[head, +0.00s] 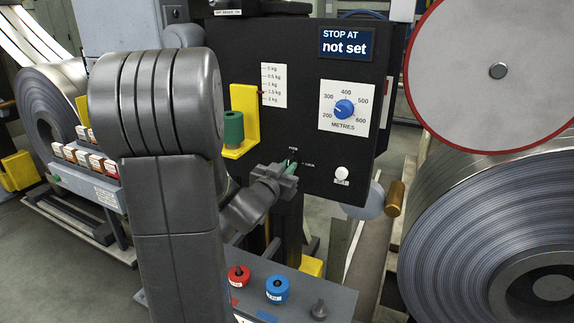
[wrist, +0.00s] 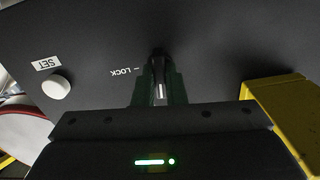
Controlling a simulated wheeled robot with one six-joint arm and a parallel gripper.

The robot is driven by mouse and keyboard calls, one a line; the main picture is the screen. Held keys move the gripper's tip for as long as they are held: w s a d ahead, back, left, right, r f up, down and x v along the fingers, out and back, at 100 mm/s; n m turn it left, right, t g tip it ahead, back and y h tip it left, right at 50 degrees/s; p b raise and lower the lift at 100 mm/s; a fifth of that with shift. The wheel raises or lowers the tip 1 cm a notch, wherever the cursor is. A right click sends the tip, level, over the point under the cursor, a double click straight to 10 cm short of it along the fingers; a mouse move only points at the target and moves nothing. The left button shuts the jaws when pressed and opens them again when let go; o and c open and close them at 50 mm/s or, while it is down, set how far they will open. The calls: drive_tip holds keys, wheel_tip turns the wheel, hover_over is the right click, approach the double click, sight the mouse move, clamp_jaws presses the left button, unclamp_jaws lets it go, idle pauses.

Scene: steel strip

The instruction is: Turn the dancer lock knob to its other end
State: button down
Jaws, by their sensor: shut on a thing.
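The dancer lock knob (wrist: 160,72) is small and dark, with a pale pointer line, on the black panel (head: 230,50). In the wrist view its line is upright in the picture, and the "LOCK" mark (wrist: 125,71) is to its left. My gripper (head: 289,167) is at the lower part of the panel in the head view. Its green-lined fingers (wrist: 160,88) are shut on the knob, one on each side. In the head view the gripper and arm hide most of the knob; a "RUN" style mark above it is too small to read surely.
A white SET button (head: 341,173) is right of the knob. A blue METRES dial (head: 344,108) and a "STOP AT not set" display (head: 346,45) are above. A yellow bracket (head: 243,100) holds a green cylinder (head: 233,128) to the left. Red (head: 238,277) and blue (head: 277,289) knobs stand below.

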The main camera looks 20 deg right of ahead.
drive_tip(key=shift+n, duration=0.6)
drive_tip(key=shift+f, duration=0.1)
drive_tip(key=c, duration=1.5)
unclamp_jaws()
drive_tip(key=shift+a, duration=0.1)
drive_tip(key=v, duration=1.3)
drive_tip(key=shift+s+a+b, duration=0.25)
drive_tip(key=shift+a+b, duration=0.05)
drive_tip(key=shift+b, duration=0.05)
drive_tip(key=shift+d, duration=0.1)
